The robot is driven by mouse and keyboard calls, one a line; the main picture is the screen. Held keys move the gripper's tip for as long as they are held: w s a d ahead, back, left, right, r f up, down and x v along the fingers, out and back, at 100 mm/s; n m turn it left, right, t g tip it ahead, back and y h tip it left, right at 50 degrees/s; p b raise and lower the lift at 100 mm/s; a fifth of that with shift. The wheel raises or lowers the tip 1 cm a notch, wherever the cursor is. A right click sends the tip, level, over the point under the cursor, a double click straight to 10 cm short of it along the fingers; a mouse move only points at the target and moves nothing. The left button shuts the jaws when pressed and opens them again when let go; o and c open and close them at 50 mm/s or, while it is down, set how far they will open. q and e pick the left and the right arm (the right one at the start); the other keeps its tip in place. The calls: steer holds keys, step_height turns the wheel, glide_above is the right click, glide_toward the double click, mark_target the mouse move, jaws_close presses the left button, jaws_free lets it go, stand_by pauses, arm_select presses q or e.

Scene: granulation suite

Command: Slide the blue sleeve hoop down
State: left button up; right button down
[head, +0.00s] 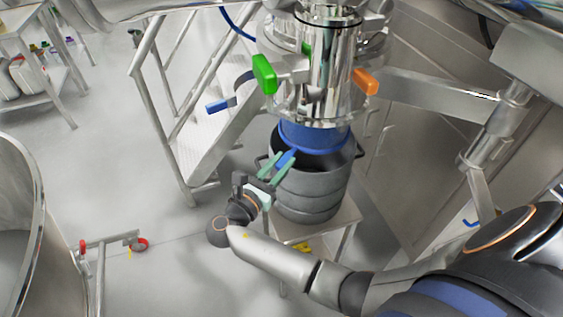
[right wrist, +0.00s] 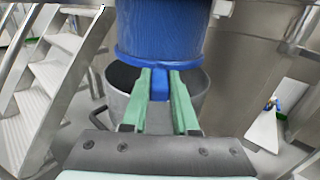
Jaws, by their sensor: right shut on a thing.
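The blue sleeve hoop (head: 318,148) rings the lower end of the blue sleeve (head: 305,132), under the shiny metal outlet. It sits at about the rim of the grey drum (head: 312,190); whether it is just above or inside the mouth is hard to tell. My right gripper (head: 284,161) is shut on the hoop's blue tab. In the right wrist view the green fingers (right wrist: 160,95) hold the tab of the hoop (right wrist: 150,62), and the drum (right wrist: 122,78) opens below and behind it. My left gripper is not in view.
The drum stands on a small metal stand (head: 330,222). Metal steps (head: 205,130) stand to the left. A large steel vessel (head: 30,190) is at the left edge.

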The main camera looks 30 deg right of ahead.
stand_by(0.8)
step_height(320, 180, down, 3)
steer(key=shift+f+b, duration=0.2)
steer(key=shift+b, duration=0.45)
steer(key=c, duration=0.7)
jaws_free()
